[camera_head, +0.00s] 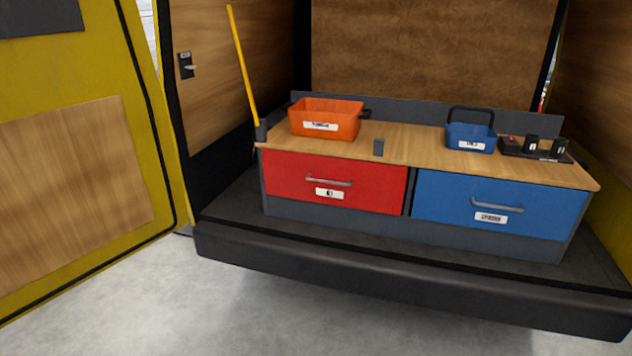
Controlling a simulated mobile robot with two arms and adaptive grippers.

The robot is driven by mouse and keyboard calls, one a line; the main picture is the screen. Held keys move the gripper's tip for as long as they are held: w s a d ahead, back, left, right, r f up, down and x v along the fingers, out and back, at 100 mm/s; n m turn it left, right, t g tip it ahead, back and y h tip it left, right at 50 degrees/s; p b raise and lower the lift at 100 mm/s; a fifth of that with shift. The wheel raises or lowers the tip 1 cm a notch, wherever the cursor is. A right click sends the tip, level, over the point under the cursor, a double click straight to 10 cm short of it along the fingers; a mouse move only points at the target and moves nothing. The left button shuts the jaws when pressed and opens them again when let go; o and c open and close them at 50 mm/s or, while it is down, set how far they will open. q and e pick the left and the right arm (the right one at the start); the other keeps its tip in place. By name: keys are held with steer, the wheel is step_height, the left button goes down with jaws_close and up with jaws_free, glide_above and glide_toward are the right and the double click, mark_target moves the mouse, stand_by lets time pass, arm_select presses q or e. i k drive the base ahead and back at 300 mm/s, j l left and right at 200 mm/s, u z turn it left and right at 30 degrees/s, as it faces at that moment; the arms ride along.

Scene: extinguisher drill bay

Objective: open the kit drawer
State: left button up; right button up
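A wood-topped cabinet (415,150) stands in the back of a vehicle and has two drawers side by side. The left drawer (285,190) has a red front with a grey bar handle (328,182) and a white label below it. The right drawer (450,218) has a blue front with a grey bar handle (497,204) and a white label. Both drawers look shut. The labels are too small to read surely, so I cannot tell which is the kit drawer. Neither of my grippers is in view.
A yellow pole (242,65) leans at left. A dark bumper ledge (400,277) runs in front; the concrete floor (240,310) is clear.

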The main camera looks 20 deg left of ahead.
mark_target(375, 187)
steer(key=i+j+u, duration=0.75)
steer(key=i, duration=0.3)
